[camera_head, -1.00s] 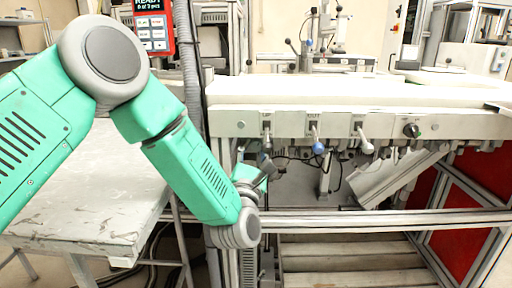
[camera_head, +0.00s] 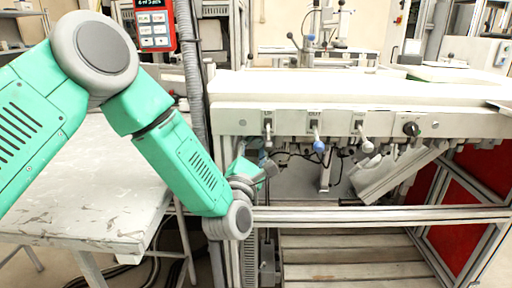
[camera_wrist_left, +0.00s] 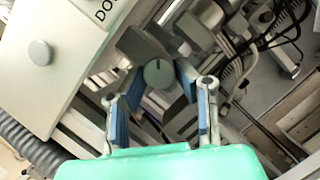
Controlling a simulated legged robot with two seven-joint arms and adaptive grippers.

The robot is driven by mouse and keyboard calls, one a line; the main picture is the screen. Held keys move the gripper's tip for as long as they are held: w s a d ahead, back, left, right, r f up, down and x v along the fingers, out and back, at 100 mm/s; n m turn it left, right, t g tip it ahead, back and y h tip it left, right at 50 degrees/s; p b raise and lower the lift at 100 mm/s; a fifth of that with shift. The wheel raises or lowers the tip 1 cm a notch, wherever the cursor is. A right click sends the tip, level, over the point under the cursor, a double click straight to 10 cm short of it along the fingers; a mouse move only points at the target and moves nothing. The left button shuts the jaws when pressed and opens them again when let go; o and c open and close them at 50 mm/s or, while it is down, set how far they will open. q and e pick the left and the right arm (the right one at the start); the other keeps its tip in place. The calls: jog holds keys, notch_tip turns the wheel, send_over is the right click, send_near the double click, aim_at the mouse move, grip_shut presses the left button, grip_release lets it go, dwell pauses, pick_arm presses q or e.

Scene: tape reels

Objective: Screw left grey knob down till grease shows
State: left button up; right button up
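A round grey knob (camera_wrist_left: 158,74) with a dark mark line on its face shows in the left wrist view. My left gripper (camera_wrist_left: 157,82) has its blue-padded fingers spread on both sides of it, with gaps visible between pads and knob. In the head view my left gripper (camera_head: 264,164) is below the left end of the white machine panel, just under the left lever (camera_head: 268,139). The knob between the fingers cannot be made out clearly there. No grease can be seen. My right gripper is in neither view.
A lever with a blue knob (camera_head: 319,146) and another pale lever (camera_head: 367,146) hang from the panel to the right. A black dial (camera_head: 411,129) sits further right. A metal rail (camera_head: 380,215) runs below. A worn white table (camera_head: 80,210) stands at left.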

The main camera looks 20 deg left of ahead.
pick_arm(q)
jog(key=o, duration=0.4)
jog(key=shift+d, duration=0.15)
jog(key=shift+c, duration=0.2)
